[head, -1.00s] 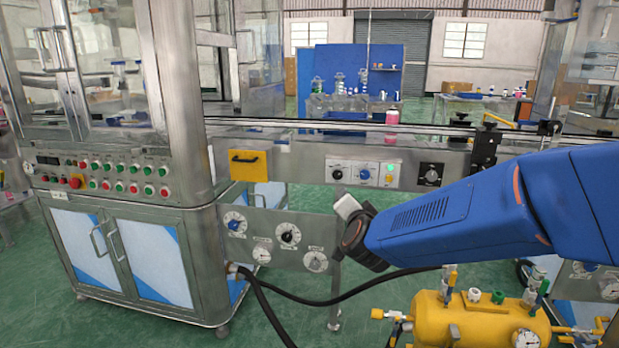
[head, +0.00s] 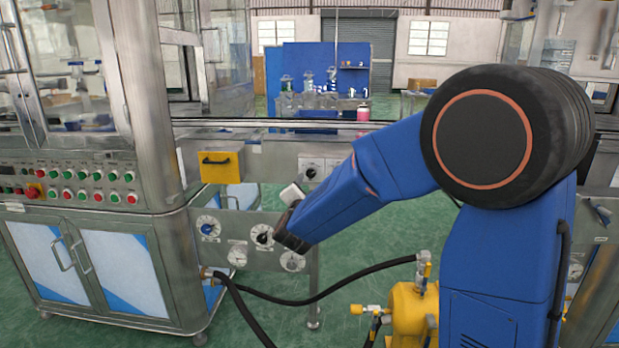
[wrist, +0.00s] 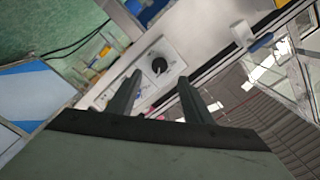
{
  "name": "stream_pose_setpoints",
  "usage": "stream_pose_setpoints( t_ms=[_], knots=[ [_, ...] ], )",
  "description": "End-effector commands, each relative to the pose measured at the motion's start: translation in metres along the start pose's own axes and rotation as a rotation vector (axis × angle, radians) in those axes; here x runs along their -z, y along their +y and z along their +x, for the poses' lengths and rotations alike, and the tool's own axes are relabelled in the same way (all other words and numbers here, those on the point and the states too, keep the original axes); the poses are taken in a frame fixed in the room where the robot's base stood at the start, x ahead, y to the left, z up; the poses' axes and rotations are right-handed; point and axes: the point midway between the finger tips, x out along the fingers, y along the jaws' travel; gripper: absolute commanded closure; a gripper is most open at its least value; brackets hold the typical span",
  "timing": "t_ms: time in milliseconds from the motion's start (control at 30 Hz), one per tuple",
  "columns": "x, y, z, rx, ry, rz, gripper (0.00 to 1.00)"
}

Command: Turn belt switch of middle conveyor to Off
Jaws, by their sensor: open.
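The fingers look apart from the knob, with nothing held. I cannot tell the knob's label or setting.
A steel cabinet with rows of buttons (head: 82,190) stands left. A yellow handled box (head: 220,164) is beside the panel. A lower plate (head: 225,224) carries several dials. A yellow tank (head: 408,312) and black hose (head: 345,290) are below my arm.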

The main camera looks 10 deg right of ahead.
Motion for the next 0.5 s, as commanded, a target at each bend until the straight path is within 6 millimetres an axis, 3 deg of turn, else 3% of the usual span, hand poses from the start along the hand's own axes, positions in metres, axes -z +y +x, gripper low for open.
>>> stream_pose_setpoints(
  t_ms=[300,500],
  knots=[
    [0.001,0.001,0.057,-0.001,0.002,0.0,0.54],
    [0.001,0.0,0.082,-0.001,0.001,0.0,0.54]
  ],
)
